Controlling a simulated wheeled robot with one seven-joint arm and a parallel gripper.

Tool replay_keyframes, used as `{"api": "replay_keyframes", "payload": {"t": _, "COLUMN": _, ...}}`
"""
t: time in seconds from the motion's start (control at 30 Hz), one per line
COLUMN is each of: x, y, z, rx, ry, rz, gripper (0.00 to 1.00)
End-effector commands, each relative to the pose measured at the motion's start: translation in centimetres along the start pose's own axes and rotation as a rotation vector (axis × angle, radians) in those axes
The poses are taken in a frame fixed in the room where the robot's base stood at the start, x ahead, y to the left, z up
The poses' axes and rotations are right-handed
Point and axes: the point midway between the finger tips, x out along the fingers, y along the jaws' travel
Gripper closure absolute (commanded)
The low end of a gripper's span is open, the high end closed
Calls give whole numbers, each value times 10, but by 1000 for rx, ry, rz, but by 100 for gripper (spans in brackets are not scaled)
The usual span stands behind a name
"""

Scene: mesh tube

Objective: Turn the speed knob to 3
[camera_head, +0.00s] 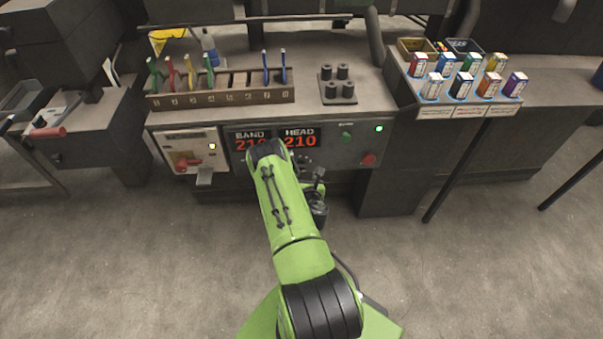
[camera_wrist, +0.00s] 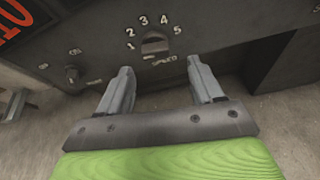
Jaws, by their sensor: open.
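The speed knob (camera_wrist: 155,45) is a small dark knob on the black panel in the wrist view. White numbers 1 to 5 arc over it, with 3 near the top, and the word SPEED is printed below it. I cannot tell surely which number it points at. My gripper (camera_wrist: 160,65) is open and empty. Its two grey fingers stand apart just below the knob, one toward each side, and do not appear to touch it. In the head view my green arm reaches to the panel and largely hides the knob area.
Another small knob (camera_wrist: 71,73) sits left of my fingers. In the head view a red display reading 210 (camera_head: 300,141), a green button (camera_head: 346,137) and a red button (camera_head: 368,159) are on the panel. A rack of colored tools (camera_head: 220,98) stands on the bench above.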

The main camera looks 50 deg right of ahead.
Motion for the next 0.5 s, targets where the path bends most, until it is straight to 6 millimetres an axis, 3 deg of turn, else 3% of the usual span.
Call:
{"api": "replay_keyframes", "payload": {"t": 0.17, "x": 16, "y": 8, "z": 7, "rx": -8, "ry": -10, "rz": 19, "gripper": 34}}
{"api": "replay_keyframes", "payload": {"t": 0.5, "x": 40, "y": 5, "z": 7, "rx": 0, "ry": -9, "rz": 11, "gripper": 34}}
